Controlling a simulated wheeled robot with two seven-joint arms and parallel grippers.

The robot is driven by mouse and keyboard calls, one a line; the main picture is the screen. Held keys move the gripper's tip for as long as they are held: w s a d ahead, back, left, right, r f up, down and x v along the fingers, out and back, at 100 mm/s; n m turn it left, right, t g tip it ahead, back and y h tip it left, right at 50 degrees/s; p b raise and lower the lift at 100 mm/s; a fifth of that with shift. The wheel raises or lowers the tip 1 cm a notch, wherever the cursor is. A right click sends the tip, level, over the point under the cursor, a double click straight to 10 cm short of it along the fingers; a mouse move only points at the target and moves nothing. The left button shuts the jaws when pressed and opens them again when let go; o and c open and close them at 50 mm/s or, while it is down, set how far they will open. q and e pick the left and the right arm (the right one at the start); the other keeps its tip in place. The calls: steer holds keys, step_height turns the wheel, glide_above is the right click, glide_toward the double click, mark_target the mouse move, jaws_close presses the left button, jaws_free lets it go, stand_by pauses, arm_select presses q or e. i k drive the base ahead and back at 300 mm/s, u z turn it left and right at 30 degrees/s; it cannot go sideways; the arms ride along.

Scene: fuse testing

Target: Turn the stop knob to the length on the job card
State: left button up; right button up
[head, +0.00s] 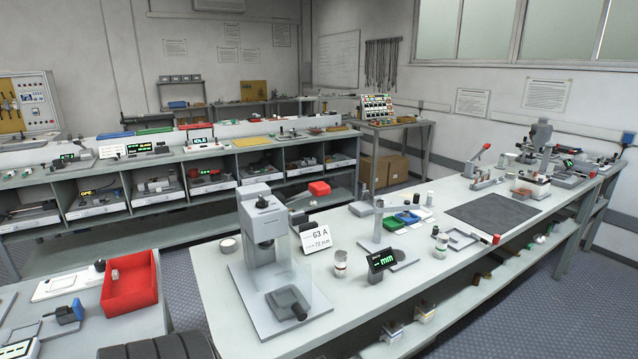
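A white job card (317,236) stands tilted on the near bench, reading 63 A and what looks like 72 mm. A small black display (382,261) to its right shows green dashes and mm, with no number readable. A grey upright machine (262,225) with a clear shield stands left of the card. A black knob (299,312) is at the front of its base. A small red knob-like end (496,239) shows at the bench's front edge, farther right. I cannot tell which is the stop knob. Neither of my grippers is in view.
A grey T-shaped stand (378,220) and a blue tray (407,217) are behind the display. A jar (340,263) stands between card and display. A red bin (130,285) is on the left bench. A dark mat (492,212) lies clear at right.

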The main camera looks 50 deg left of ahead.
mark_target(262, 203)
steer(key=i, duration=2.5)
steer(key=u, duration=2.8)
